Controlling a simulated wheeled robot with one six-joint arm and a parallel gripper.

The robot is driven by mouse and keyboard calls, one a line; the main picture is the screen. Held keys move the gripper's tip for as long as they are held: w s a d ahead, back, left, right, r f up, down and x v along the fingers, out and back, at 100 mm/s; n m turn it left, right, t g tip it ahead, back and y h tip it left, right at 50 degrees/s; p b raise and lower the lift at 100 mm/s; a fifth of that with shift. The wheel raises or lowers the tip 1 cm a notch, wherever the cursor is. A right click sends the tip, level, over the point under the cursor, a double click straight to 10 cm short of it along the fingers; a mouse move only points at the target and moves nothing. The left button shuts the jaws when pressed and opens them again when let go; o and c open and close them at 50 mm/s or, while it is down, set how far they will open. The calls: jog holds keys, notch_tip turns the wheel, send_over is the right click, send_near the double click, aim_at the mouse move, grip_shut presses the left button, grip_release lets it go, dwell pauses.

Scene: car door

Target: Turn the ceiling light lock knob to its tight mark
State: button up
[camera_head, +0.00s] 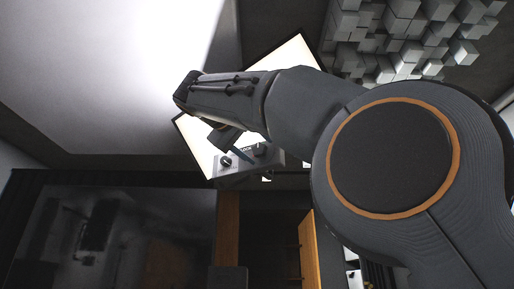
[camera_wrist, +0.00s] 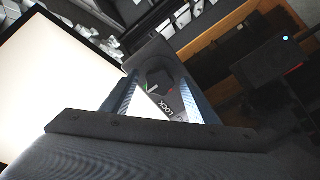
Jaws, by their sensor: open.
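The ceiling light's lock knob (camera_wrist: 158,76) is dark and round, on a grey housing marked LOCK. A green mark and a red mark show beside it, with a white pointer line near the green one. My gripper (camera_wrist: 158,95) is open, its blue-sided fingers on either side of the knob in the picture; I cannot tell whether they touch it. In the head view the housing (camera_head: 232,172) carries two dark knobs, and my gripper (camera_head: 236,148) is in front of it. The lit ceiling light panel (camera_head: 194,142) is partly hidden behind my arm.
Grey block-shaped panels (camera_head: 405,35) cover the ceiling at the upper right. A large bright white surface (camera_head: 110,70) fills the upper left. A dark screen-like panel (camera_head: 115,235) is below. A wooden edge (camera_wrist: 215,40) shows in the wrist view.

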jog(key=b+v, duration=0.1)
jog(key=v, duration=0.7)
jog(key=shift+w, duration=0.2)
